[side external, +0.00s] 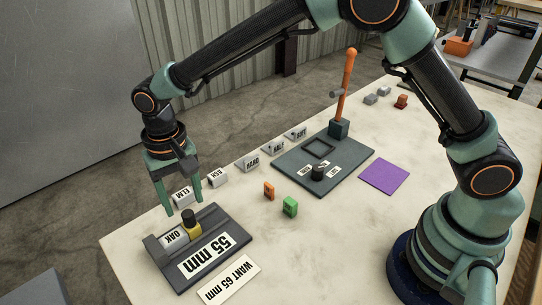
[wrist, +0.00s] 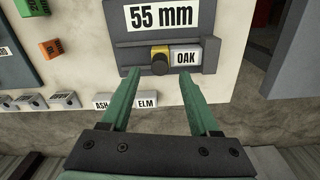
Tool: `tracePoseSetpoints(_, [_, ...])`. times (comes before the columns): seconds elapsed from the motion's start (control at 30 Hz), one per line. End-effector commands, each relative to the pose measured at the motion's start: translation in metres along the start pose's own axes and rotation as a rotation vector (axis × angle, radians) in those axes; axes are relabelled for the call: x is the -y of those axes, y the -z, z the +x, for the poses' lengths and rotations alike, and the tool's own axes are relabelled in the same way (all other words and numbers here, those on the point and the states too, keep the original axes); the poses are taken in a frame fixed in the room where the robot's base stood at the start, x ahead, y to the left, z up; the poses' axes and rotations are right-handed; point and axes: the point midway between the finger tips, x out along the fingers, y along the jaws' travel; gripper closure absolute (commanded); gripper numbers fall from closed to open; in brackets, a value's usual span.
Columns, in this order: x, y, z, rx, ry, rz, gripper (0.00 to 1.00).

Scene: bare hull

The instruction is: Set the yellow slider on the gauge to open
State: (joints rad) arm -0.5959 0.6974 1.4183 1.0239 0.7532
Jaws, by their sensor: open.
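The gauge (side external: 235,238) is a dark grey plate with a "55 mm" label, near the table's front left in the side view; its plate also shows in the wrist view (wrist: 128,56). The yellow slider (side external: 195,231) with a black knob sits in its channel and also shows in the wrist view (wrist: 160,49). An OAK block (side external: 173,239) lies against the slider in the channel, also visible in the wrist view (wrist: 186,57). My gripper (side external: 184,207) is open and empty near the knob. In the wrist view my fingertips (wrist: 159,74) appear on either side of the knob, apart from it.
A "WANT 65 mm" card (side external: 229,279) lies beside the gauge. ELM (side external: 183,195), ASH (side external: 217,178) and other labelled blocks line the table edge. Orange (side external: 269,191) and green (side external: 290,207) blocks, a lever panel (side external: 290,163) and a purple square (side external: 385,176) lie farther along.

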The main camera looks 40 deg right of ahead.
Motion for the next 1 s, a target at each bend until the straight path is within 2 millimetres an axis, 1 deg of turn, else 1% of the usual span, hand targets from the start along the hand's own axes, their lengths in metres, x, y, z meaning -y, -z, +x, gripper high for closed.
tracePoseSetpoints(0.03, [-0.001,-0.001,0.009,0.003,-0.003,0.0,0.38])
tracePoseSetpoints(0.1, [-0.001,-0.001,0.018,0.003,-0.003,0.0,0.38])
tracePoseSetpoints(0.23, [-0.001,-0.001,0.03,0.002,-0.002,0.0,0.38])
tracePoseSetpoints(0.37, [0.0,0.0,0.035,0.0,0.0,0.0,0.38])
tracePoseSetpoints(0.6, [0.0,0.0,0.035,0.0,0.0,0.0,0.38])
tracePoseSetpoints(0.63, [0.0,0.0,0.035,0.0,0.0,0.0,0.42])
tracePoseSetpoints(0.67, [0.0,0.0,0.035,0.0,0.0,0.0,0.53])
tracePoseSetpoints(0.7, [0.0,0.0,0.035,0.0,0.0,0.0,0.69])
tracePoseSetpoints(0.77, [0.0,0.0,0.035,0.0,0.0,0.0,0.92])
tracePoseSetpoints(0.8, [0.0,0.0,0.035,0.0,0.0,0.0,1.0])
tracePoseSetpoints(1.0, [0.0,0.0,0.035,0.0,0.0,0.0,1.0])
